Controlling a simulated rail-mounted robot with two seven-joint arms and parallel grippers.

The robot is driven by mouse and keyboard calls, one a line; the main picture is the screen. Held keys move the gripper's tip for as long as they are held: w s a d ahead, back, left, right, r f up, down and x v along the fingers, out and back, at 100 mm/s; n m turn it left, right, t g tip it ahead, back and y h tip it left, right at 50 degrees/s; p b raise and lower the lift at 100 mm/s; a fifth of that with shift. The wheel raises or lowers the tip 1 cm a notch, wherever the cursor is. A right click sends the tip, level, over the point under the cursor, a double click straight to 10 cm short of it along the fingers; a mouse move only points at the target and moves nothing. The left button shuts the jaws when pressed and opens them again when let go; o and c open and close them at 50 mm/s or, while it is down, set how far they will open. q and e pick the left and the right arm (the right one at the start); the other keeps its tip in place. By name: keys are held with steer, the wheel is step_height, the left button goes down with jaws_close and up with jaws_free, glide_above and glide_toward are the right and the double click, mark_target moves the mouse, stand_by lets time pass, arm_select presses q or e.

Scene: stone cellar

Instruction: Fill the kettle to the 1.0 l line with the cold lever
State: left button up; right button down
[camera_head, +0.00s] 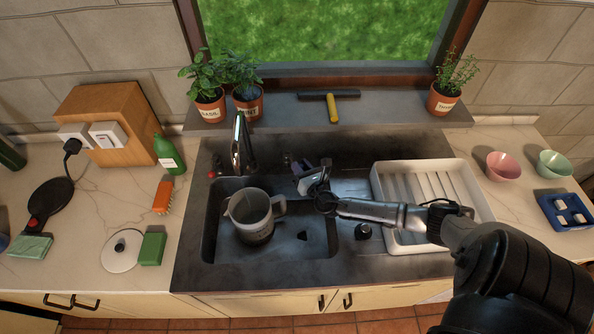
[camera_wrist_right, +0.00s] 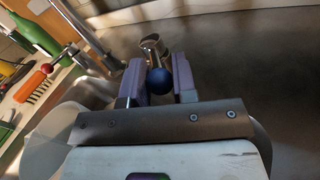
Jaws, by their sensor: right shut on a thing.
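The kettle (camera_head: 252,222), grey with a handle on its right, stands upright and open in the sink basin (camera_head: 318,272). The chrome tap (camera_head: 238,146) rises behind it, its spout toward the kettle. I cannot make out a water stream, the water level or the 1.0 l line. My right gripper (camera_head: 303,172) is behind the basin, right of the tap. In the right wrist view its fingers (camera_wrist_right: 160,82) are closed around the blue ball (camera_wrist_right: 168,82) of the cold lever, below a chrome fitting (camera_wrist_right: 152,45). My left gripper is not in view.
The red-knobbed hot lever (camera_head: 212,174) is left of the tap. A white dish rack (camera_head: 384,180) stands right of the basin, under my right arm. Potted herbs (camera_head: 207,106) line the sill. A green bottle (camera_head: 168,155), orange brush (camera_head: 163,197) and kettle lid (camera_head: 122,251) lie left.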

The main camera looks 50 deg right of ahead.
steer(key=shift+d+y, duration=0.15)
steer(key=shift+y, duration=0.15)
steer(key=shift+n, duration=0.3)
steer(key=shift+t+y, duration=0.3)
steer(key=c, duration=0.9)
jaws_free()
steer(key=shift+s, duration=0.15)
